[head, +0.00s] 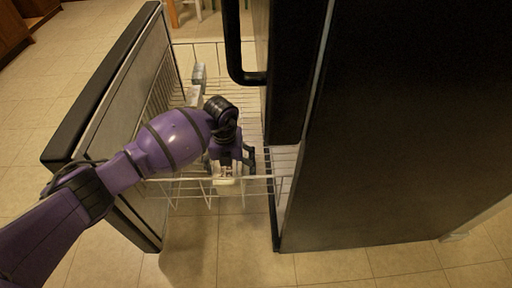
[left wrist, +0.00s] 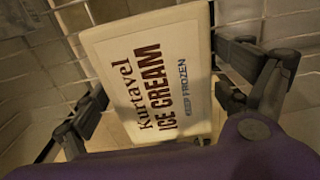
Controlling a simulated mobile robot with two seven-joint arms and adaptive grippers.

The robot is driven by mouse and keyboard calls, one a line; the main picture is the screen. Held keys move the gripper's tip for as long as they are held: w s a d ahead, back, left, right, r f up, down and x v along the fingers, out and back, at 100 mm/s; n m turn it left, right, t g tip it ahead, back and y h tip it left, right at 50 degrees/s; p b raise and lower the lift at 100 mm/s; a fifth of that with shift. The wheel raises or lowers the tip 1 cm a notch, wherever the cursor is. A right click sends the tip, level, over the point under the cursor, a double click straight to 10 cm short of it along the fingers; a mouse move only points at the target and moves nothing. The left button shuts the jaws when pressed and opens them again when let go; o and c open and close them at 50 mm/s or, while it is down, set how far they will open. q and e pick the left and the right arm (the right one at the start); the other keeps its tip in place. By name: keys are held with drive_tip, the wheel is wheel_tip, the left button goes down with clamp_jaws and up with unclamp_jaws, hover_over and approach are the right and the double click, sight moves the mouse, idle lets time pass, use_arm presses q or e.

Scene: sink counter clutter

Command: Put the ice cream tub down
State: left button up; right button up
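The ice cream tub (left wrist: 160,75) is pale, with "Kurtavel ICE CREAM" in dark letters facing the left wrist camera. In the head view a small part of the tub (head: 224,178) shows below my left gripper (head: 231,160), by a rail of the wire basket (head: 190,180). In the left wrist view the fingers of my left gripper (left wrist: 170,95) lie close against both sides of the tub, and it looks gripped. I cannot tell whether the tub's underside touches the basket. My right gripper is not in view.
The pulled-out freezer drawer has a front panel (head: 125,85) on the left. Grey packages (head: 198,78) lie towards the basket's far end. The dark fridge side (head: 400,130) and a door handle (head: 234,45) stand close on the right. Tiled floor is clear below.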

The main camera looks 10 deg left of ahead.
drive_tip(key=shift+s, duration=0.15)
use_arm(q)
drive_tip(key=shift+r, duration=0.45)
wheel_tip(320, 180, up, 11)
drive_tip(key=p, duration=0.8)
drive_tip(key=shift+r, duration=0.2)
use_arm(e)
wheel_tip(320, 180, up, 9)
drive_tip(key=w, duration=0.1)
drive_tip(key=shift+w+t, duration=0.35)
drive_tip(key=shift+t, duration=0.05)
use_arm(q)
drive_tip(key=shift+a, duration=0.1)
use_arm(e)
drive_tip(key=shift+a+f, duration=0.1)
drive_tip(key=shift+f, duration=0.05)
